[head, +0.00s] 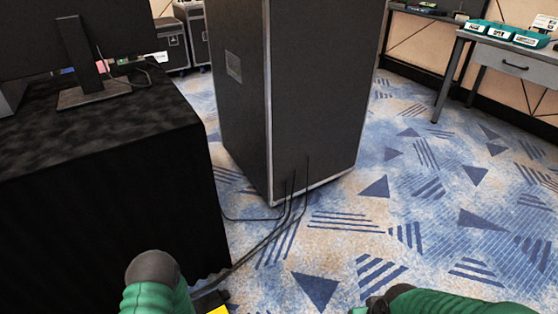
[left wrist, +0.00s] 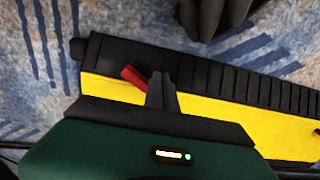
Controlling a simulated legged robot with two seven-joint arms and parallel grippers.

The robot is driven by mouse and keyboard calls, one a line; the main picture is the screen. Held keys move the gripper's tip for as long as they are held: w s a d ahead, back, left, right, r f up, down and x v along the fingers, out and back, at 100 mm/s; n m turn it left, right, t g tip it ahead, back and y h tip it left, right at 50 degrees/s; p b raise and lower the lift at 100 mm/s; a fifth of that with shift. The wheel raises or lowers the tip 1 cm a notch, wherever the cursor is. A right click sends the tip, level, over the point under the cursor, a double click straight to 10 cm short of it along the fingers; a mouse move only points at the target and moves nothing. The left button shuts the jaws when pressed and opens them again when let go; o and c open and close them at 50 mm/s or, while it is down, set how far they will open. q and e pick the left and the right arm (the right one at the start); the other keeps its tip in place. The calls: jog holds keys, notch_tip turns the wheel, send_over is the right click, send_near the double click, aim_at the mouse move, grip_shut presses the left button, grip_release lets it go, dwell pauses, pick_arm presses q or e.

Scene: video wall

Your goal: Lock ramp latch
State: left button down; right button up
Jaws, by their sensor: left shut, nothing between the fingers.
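A cable ramp with a black ribbed top and a yellow side (left wrist: 225,112) lies on the carpet in the left wrist view. A small red latch (left wrist: 132,76) sits slantwise at its black-yellow border. My left gripper (left wrist: 158,88) is shut and empty, its fingertips just right of the latch; I cannot tell whether they touch it. In the head view only a yellow and black corner of the ramp (head: 217,309) shows at the bottom edge, beside my left arm. My right arm enters at bottom right; its gripper's fingers cannot be made out.
A black-draped table (head: 110,190) with a monitor (head: 78,60) stands at left. A tall dark case (head: 310,100) stands ahead, with black cables (head: 285,215) running from it toward the ramp. A desk (head: 510,65) is at far right. Patterned carpet is open at right.

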pick_arm(q)
jog(key=shift+w+a, duration=0.3)
jog(key=shift+w, duration=0.2)
dwell(0.3)
